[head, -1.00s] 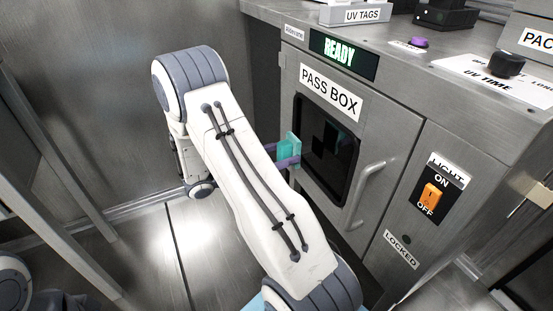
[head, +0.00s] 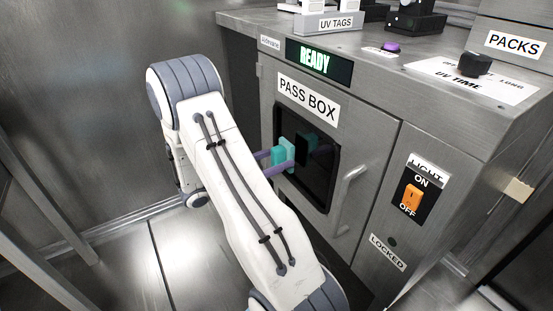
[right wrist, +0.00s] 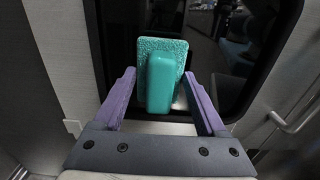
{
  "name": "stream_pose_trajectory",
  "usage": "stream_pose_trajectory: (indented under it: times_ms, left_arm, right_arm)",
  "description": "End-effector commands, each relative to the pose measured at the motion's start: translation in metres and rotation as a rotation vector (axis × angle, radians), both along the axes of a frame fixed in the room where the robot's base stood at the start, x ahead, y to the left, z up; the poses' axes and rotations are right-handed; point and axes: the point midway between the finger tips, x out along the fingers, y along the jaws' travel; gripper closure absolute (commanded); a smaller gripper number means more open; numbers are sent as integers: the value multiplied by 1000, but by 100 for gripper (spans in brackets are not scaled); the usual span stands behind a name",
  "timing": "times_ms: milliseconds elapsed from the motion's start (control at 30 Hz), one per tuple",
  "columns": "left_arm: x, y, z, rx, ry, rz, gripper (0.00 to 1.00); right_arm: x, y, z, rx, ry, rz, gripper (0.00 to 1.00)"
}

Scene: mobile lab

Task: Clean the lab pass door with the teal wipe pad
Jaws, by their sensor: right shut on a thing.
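The pass box door (head: 370,165) is a grey metal door with a dark window (head: 322,180) and a "PASS BOX" label. It is closed. My right gripper (head: 281,158), with purple fingers, is shut on the teal wipe pad (head: 289,150) in front of the window's left part. In the right wrist view, the pad (right wrist: 175,49) faces the dark glass, its block-like handle between my fingers (right wrist: 159,80). I cannot tell whether the pad touches the glass. My left gripper is not in view.
A vertical handle (head: 345,198) stands out on the door's right side. Further right are an orange light switch (head: 412,197) and a "LOCKED" label (head: 388,252). The counter above holds a purple button (head: 390,47) and a black knob (head: 475,64). Open floor lies to the left.

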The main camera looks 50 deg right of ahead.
Motion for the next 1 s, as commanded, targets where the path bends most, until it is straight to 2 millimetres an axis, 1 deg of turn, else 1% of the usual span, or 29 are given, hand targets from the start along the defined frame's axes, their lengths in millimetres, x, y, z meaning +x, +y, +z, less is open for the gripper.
stream_pose_trajectory:
  times_ms: [1000]
  left_arm:
    - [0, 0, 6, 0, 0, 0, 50]
  right_arm:
    - [-6, -18, 0, -1, 0, -1, 70]
